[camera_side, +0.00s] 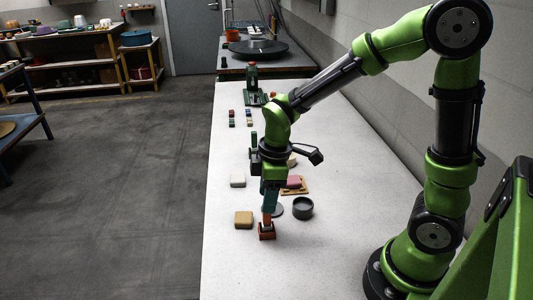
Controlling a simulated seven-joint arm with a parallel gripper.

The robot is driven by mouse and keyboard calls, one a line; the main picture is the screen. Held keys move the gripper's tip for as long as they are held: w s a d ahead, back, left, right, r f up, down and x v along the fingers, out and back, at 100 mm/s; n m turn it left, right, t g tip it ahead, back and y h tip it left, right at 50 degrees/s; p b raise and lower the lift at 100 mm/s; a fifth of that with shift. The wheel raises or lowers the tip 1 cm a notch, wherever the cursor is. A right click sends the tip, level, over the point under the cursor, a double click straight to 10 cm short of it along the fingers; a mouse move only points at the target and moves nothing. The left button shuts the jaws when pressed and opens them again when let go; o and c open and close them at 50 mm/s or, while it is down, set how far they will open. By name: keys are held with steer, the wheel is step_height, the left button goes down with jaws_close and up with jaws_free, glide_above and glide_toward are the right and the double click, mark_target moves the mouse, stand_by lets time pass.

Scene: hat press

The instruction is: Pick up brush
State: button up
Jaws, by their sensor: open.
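What looks like the brush (267,232), a small brown block with a lighter, upright orange part on top, stands on the white table below my gripper. My gripper (268,210) points straight down over it, with its fingertips at or around the upper part. The jaws are open. The fingers partly cover the top of the brush, and I cannot tell whether they touch it.
A tan block (244,219) lies left of the brush, and a white block (238,180) farther back. A dark round cup (303,208) and a pink block (293,181) stand to the right. A green press (252,86) stands farther back. The near table is clear.

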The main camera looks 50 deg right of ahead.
steer(key=f, duration=0.5)
steer(key=shift+a, duration=0.2)
steer(key=shift+r, duration=0.1)
jaws_close()
step_height(320, 180, up, 10)
steer(key=shift+r, duration=0.1)
